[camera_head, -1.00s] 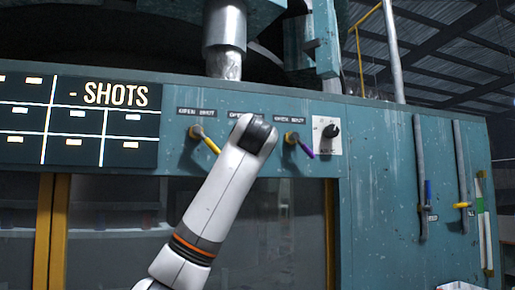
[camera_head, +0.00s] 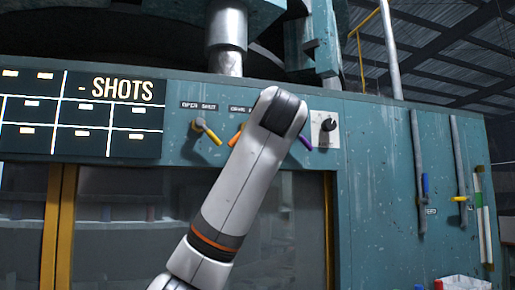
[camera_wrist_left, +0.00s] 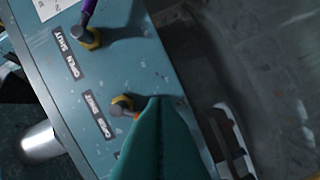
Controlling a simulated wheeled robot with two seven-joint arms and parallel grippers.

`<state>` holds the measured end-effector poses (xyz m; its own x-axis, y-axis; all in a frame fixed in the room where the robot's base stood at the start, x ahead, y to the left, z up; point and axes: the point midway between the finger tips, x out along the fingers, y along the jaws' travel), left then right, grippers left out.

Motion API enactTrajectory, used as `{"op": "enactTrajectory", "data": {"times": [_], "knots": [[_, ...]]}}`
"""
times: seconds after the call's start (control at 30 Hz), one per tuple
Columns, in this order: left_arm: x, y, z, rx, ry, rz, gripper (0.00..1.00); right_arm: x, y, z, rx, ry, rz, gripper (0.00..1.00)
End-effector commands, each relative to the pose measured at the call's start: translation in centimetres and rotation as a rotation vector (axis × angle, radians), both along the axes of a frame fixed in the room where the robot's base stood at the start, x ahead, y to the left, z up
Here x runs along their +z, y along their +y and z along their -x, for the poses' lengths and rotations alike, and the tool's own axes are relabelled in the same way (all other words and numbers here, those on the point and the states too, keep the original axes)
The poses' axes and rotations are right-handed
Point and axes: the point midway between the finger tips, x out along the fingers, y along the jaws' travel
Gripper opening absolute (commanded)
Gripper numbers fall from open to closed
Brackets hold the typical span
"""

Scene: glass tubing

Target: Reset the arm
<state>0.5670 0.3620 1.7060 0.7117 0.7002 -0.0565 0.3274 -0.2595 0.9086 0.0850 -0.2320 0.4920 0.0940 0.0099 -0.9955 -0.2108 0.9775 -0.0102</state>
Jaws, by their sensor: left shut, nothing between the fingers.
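A white arm with an orange ring, most likely my left arm, rises from the bottom middle of the head view; its gripper is hidden there. In the left wrist view my left gripper (camera_wrist_left: 155,102) shows as green fingers, closed together and empty. Their tips lie over the teal panel (camera_wrist_left: 140,65), beside an orange-handled lever (camera_wrist_left: 122,105); whether they touch cannot be told. A purple-handled lever (camera_wrist_left: 84,30) is farther up. In the head view the yellow-handled lever (camera_head: 208,131) is clear, while the orange one (camera_head: 235,135) and purple one (camera_head: 305,143) are partly covered by the arm. My right gripper is not seen.
A black knob (camera_head: 328,125) sits on a white plate right of the levers. A "SHOTS" board (camera_head: 80,115) is at left. Dark glass doors with yellow frames (camera_head: 57,225) are below. Two long-handled levers (camera_head: 418,165) are at right, above a white bin (camera_head: 465,283).

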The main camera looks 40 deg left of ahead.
Motion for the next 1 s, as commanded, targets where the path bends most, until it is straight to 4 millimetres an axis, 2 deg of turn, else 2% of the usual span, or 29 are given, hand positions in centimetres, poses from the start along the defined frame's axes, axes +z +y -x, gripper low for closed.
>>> {"op": "enactTrajectory", "data": {"times": [0.33, 0.47, 0.57, 0.67, 0.8, 0.87, 0.9, 0.97, 1.0], "knots": [[-0.1, 0.0, -0.2, 0.000, 0.002, 0.001, 0.00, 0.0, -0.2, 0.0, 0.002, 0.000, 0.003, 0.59], [-2.1, -0.1, -2.3, -0.016, 0.018, 0.015, 0.00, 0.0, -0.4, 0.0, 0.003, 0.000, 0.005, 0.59], [-6.1, -0.5, -6.1, -0.046, 0.041, 0.047, 0.00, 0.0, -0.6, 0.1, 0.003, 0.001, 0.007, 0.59], [-11.9, -0.9, -10.8, -0.084, 0.070, 0.098, 0.00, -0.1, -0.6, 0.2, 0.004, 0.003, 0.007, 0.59], [-21.2, -1.6, -16.3, -0.133, 0.107, 0.188, 0.00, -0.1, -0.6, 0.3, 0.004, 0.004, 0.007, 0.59], [-25.5, -1.9, -18.2, -0.149, 0.124, 0.228, 0.00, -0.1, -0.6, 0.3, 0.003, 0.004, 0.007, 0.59], [-28.4, -2.2, -19.2, -0.158, 0.136, 0.257, 0.00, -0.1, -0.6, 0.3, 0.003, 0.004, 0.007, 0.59], [-32.8, -2.5, -20.6, -0.171, 0.152, 0.304, 0.00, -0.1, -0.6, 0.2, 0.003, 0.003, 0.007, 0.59], [-35.8, -2.7, -21.3, -0.176, 0.163, 0.334, 0.00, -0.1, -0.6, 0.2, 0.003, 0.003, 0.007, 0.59]]}}
